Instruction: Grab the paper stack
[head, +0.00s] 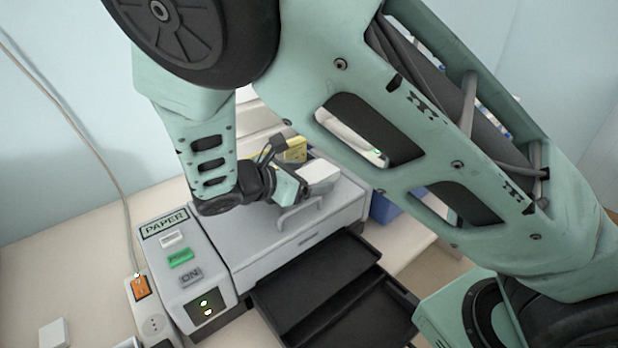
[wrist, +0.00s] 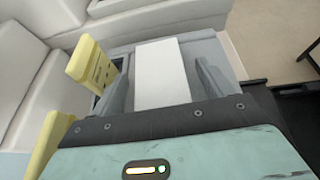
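The paper stack (wrist: 163,72) is a white rectangular block between the two grey fingers of my gripper (wrist: 163,85) in the wrist view. The fingers stand apart, one on each side, with a narrow gap beside the stack, so the gripper looks open. In the head view, my gripper (head: 300,185) is low over the top of a grey printer-like machine (head: 255,245), and the white stack (head: 318,174) shows just beyond it. Whether the fingertips touch the machine's top is hidden.
The machine has a PAPER label (head: 164,223), a green button (head: 180,258) and an ON button (head: 190,276). Black trays (head: 320,290) stick out in front. A yellow object (head: 296,148) stands behind; yellow pieces (wrist: 90,62) show left in the wrist view. A blue bin (head: 384,208) is at right.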

